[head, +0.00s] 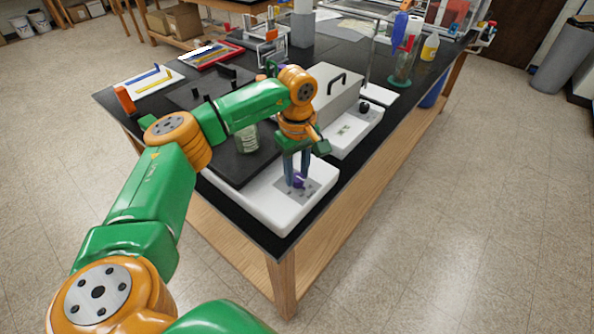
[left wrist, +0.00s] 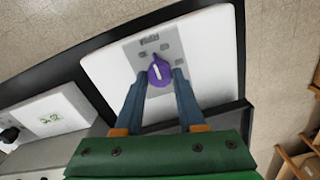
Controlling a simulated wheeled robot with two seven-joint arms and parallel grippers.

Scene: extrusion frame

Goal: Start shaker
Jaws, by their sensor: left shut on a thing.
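The shaker is a low device with a white front base (head: 262,207) and a black platform (head: 228,160), at the near corner of the black table. Its grey control panel (left wrist: 142,45) carries a purple knob (left wrist: 159,71) with a white pointer line. My left gripper (head: 296,183) points down over the panel, its blue fingers on both sides of the purple knob. In the left wrist view the left gripper (left wrist: 158,84) is shut on the knob. In the head view the fingers partly hide the knob (head: 299,180). My right gripper is not in view.
A glass vessel (head: 247,138) stands on the black platform. A white box with a grey lid (head: 334,90) and black handle is just behind my left gripper. An orange block (head: 124,100) stands at the table's left edge.

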